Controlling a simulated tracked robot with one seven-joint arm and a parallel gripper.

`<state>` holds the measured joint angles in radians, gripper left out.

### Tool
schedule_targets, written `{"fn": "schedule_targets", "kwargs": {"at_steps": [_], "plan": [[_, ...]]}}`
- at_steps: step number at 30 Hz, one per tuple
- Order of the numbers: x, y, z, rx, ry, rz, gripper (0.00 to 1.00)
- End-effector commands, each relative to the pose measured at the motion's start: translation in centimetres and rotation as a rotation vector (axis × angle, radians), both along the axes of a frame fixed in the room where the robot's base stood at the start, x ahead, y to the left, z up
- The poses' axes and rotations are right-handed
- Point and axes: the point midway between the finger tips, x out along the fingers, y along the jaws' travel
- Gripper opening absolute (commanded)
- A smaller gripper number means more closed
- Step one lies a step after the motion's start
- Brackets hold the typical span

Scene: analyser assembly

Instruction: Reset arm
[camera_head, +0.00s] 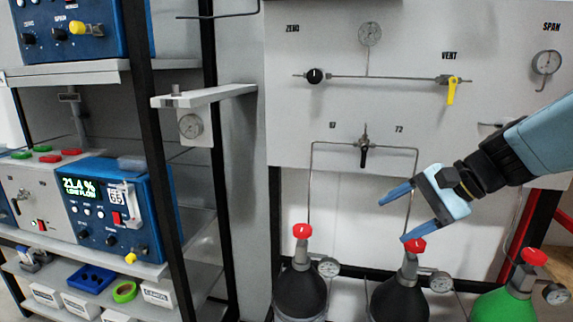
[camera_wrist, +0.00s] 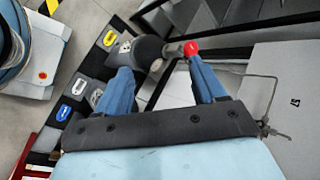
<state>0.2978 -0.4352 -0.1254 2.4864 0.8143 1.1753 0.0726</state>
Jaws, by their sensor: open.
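My gripper (camera_head: 393,219) is open and empty. Its blue fingers point left in front of the grey panel (camera_head: 330,105), above the middle gas cylinder (camera_head: 398,300). The lower fingertip is close to that cylinder's red knob (camera_head: 414,245) in the head view; I cannot tell whether they touch. In the wrist view, the two fingers of my gripper (camera_wrist: 157,62) stand apart, and a red knob (camera_wrist: 191,48) shows at the right fingertip.
A dark cylinder (camera_head: 300,292) stands left and a green one (camera_head: 503,307) right. The panel carries thin pipes, gauges and a yellow-handled valve (camera_head: 452,90). A shelf rack with a blue analyser (camera_head: 105,212) stands left. A small bracket shelf (camera_head: 205,95) juts out.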

Motion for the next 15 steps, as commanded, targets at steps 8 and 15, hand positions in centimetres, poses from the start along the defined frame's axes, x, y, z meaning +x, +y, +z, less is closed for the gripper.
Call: {"fn": "schedule_targets", "kwargs": {"at_steps": [8,15], "plan": [[-4.2,-0.1,-0.6,-0.552,-0.178,0.351,0.69],[-5.0,-1.4,1.1,-0.900,-0.346,0.541,0.69]]}}
